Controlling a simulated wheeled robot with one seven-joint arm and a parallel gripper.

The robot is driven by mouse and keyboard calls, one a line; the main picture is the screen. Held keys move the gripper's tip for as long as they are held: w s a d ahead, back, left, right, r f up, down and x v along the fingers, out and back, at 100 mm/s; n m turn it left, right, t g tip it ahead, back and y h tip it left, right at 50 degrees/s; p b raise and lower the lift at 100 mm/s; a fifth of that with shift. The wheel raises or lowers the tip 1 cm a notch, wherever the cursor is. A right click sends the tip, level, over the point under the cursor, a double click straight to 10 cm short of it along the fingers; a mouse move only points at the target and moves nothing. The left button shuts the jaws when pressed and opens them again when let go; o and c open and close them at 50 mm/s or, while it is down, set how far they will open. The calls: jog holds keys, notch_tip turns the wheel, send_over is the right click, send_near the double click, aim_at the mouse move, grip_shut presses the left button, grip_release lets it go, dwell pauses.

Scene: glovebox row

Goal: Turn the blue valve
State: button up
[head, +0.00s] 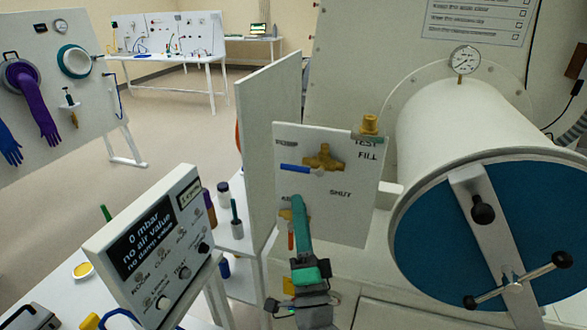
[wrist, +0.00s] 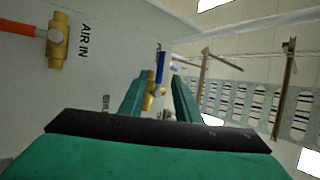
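The blue valve has a blue lever (head: 297,170) on a brass body (head: 324,158), mounted on a white upright panel (head: 345,215). In the head view the lever points left, nearly level. In the wrist view the blue lever (wrist: 160,68) shows beyond and between the two teal fingers, with brass below it. My gripper (head: 298,203) is below the lever in the head view, its fingers pointing up; it also shows in the wrist view (wrist: 162,85). The fingers are apart, and I see no contact with the lever. My gripper hides part of the panel's lower left.
A second brass valve (wrist: 58,40) with an orange lever sits beside the label AIR IN, partly behind my gripper in the head view. A large cylinder with a blue door (head: 440,220) stands right. A display box (head: 150,245) and bottles stand left. A white board (head: 268,140) stands behind the panel.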

aim_at(293, 168)
jog(key=x, duration=1.1)
grip_shut()
